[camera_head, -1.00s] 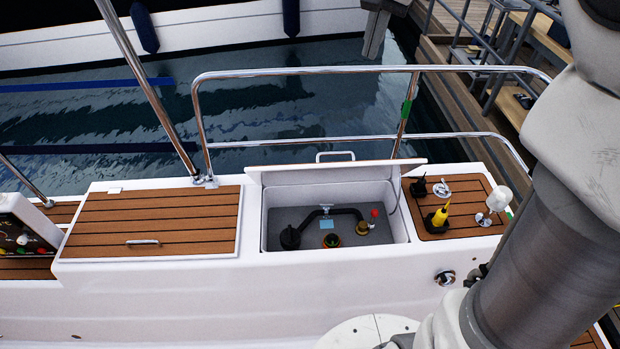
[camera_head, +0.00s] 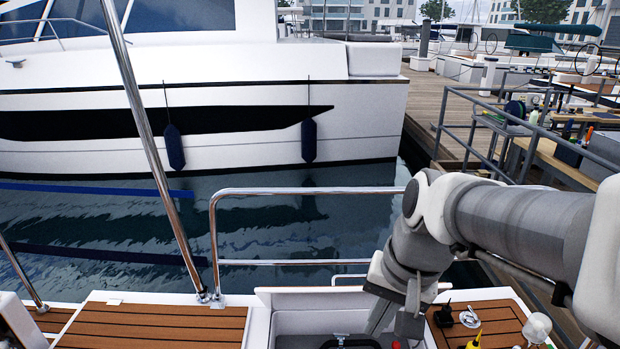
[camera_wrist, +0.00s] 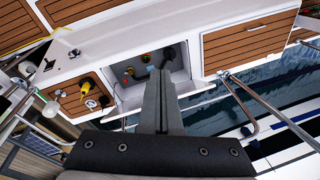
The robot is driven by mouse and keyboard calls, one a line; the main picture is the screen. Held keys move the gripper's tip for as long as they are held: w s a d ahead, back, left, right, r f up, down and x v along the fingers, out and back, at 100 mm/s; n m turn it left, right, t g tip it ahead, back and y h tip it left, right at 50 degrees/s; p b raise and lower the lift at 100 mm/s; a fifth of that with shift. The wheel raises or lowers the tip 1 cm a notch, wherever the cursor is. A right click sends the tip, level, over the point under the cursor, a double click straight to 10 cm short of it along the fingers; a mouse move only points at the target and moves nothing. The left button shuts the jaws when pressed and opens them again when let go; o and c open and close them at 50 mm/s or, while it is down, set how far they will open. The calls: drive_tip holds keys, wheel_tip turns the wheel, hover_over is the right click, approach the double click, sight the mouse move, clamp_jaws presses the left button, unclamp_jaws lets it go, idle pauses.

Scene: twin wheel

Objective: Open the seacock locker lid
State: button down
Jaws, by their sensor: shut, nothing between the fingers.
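The locker (camera_head: 290,328) is a white open box in the boat's side deck. Its white lid (camera_head: 310,298) stands raised at the back edge, with a metal handle (camera_head: 350,279) at its top, partly hidden by my arm. My gripper (camera_head: 395,322) is over the right part of the locker, its tips hard to see in the head view. In the wrist view my shut, empty gripper (camera_wrist: 158,72) points down toward the locker's interior (camera_wrist: 130,92), where dark fittings show. I cannot tell whether it touches the lid.
A shut teak lid (camera_head: 150,325) lies left of the locker. A teak panel (camera_head: 500,318) with small tools lies right. A steel rail (camera_head: 300,191) stands behind, with water and a moored white boat (camera_head: 370,125) beyond.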

drive_tip(key=w+a+f+m+g+y+b, duration=0.2)
drive_tip(key=f+m, duration=0.1)
drive_tip(key=f, duration=0.3)
drive_tip(key=w+a+f+m+g+y+b, duration=0.1)
drive_tip(key=a+f+m+g+y+b, duration=0.15)
drive_tip(key=f, duration=0.45)
drive_tip(key=m+t+y+b, duration=1.2)
drive_tip(key=m+t, duration=0.5)
drive_tip(key=m, duration=1.3)
approach(314, 292)
drive_tip(key=shift+h, duration=0.55)
drive_tip(key=x, duration=0.5)
drive_tip(key=shift+a+r+b, duration=0.2)
drive_tip(key=shift+r+b, duration=0.15)
drive_tip(key=shift+r, duration=0.1)
